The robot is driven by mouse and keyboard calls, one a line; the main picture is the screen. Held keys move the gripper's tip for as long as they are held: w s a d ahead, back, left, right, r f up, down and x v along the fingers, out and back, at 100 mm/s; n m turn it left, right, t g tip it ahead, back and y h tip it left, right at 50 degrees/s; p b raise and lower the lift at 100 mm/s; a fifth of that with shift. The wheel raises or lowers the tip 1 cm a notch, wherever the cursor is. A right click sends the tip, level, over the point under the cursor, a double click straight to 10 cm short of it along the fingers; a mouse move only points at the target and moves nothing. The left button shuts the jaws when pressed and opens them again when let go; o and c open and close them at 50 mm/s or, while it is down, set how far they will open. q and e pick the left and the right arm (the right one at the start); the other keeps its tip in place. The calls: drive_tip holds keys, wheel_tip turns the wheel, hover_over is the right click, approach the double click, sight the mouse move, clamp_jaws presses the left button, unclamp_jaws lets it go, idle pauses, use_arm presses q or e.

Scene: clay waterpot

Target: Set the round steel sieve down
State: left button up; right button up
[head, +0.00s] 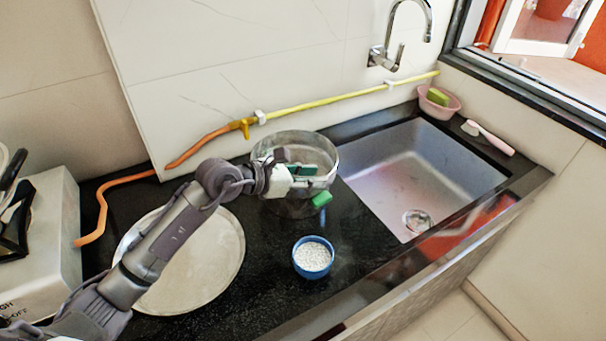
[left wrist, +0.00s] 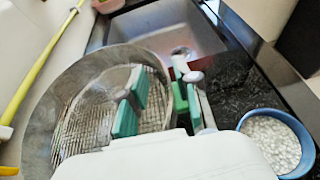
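The round steel sieve (head: 323,153) is at the back of the black counter, left of the sink. In the left wrist view its wall (left wrist: 75,88) and wire mesh (left wrist: 88,112) show. My left gripper (head: 312,184) is at its near right side. One green-padded finger is inside the sieve and the other is outside, with the wall between them. In the left wrist view the fingers (left wrist: 158,106) stand apart with gaps beside the wall. The sieve looks roughly level at the counter; its underside is partly hidden. My right gripper is not in view.
A blue bowl of white grains (head: 313,258) stands close in front of the sieve. A large pale round plate (head: 215,262) lies to the left, under my arm. The sink (head: 420,170) opens to the right. A yellow-orange hose (head: 310,104) runs along the wall behind.

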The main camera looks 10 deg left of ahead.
use_arm(q)
drive_tip(key=shift+s+a+r, duration=0.1)
drive_tip(key=shift+a+r, duration=0.1)
drive_tip(key=shift+r, duration=0.35)
drive_tip(key=b+v, duration=0.2)
drive_tip(key=v, duration=0.9)
drive_tip(key=shift+s+a, duration=0.15)
drive_tip(key=shift+s, duration=0.1)
drive_tip(key=shift+r, duration=0.1)
idle(0.3)
